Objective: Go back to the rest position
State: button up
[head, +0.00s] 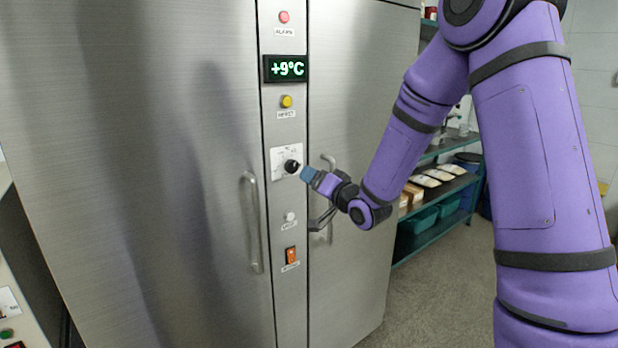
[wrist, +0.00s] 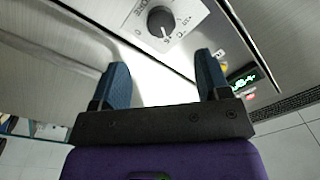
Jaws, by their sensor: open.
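My gripper (head: 307,174) is at the front of a steel cabinet, close to a black rotary knob (head: 291,166) on a white plate. In the wrist view my gripper (wrist: 160,80) is open, with its two blue fingers apart and nothing between them. The knob (wrist: 161,21) shows beyond the fingertips there, apart from them. My purple arm reaches in from the right in the head view.
The cabinet door (head: 150,180) has a vertical handle (head: 252,222); another handle (head: 330,200) is partly behind my gripper. The panel has a +9°C display (head: 286,69), a yellow button (head: 286,101) and an orange switch (head: 291,256). Shelves (head: 432,238) stand at the right.

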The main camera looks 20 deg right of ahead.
jog(key=shift+s, duration=0.1)
dwell(0.4)
jog(key=s+d+r+n+g+h, duration=0.1)
jog(key=s+d+r+g+h, duration=0.15)
jog(key=s+r, duration=0.35)
jog(key=s+d+r+n+g+h, duration=0.1)
jog(key=s+r+g+h, duration=0.25)
jog(key=s, duration=0.45)
jog(key=s+n+g, duration=0.1)
jog(key=s+g, duration=0.5)
jog(key=s, duration=1.9)
jog(key=shift+r+n, duration=0.4)
jog(key=shift+r, duration=0.05)
